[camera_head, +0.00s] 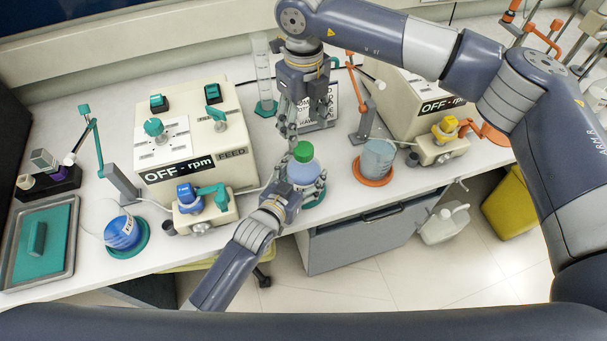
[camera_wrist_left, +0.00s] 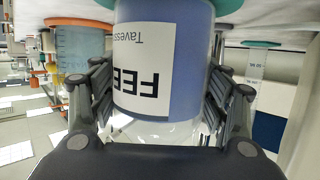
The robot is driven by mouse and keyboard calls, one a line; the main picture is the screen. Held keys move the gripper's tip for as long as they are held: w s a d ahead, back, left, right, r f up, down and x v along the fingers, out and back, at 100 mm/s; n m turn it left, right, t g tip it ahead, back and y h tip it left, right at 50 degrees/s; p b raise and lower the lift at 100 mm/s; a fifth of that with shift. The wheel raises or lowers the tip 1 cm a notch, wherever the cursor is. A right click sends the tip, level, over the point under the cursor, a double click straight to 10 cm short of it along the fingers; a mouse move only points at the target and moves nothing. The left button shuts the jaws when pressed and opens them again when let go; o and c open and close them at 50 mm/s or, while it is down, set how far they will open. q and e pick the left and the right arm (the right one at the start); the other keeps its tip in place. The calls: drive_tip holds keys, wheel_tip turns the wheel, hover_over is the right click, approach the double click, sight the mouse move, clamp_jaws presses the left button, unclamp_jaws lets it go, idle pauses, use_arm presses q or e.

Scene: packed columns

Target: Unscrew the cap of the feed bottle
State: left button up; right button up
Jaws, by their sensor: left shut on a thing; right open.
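The feed bottle (camera_head: 301,173) is clear with blue liquid and a green cap (camera_head: 303,151) on top. It stands upright near the bench's front edge, by a teal disc (camera_head: 316,197). My left gripper (camera_head: 287,190) comes from the front and is shut around the bottle's body. In the left wrist view, the bottle (camera_wrist_left: 200,70) appears upside down between the fingers, its white label reading "FEE". My right gripper (camera_head: 290,137) points down, open and empty, just above and behind the cap. Whether its fingertips touch the cap is unclear.
The "FEED" pump box (camera_head: 190,135) stands left, with a small pump (camera_head: 204,206) before it. A blue-filled beaker (camera_head: 122,232) is further left. A beaker (camera_head: 378,158) on an orange disc stands right. A measuring cylinder (camera_head: 264,80) and sign are behind my right gripper.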

sight(304, 149)
use_arm(q)
drive_tip(key=c, duration=0.4)
use_arm(e)
drive_tip(key=m, duration=0.4)
drive_tip(key=shift+m, duration=0.3)
drive_tip(key=m, duration=1.7)
drive_tip(key=shift+m, duration=0.4)
drive_tip(key=shift+f, duration=4)
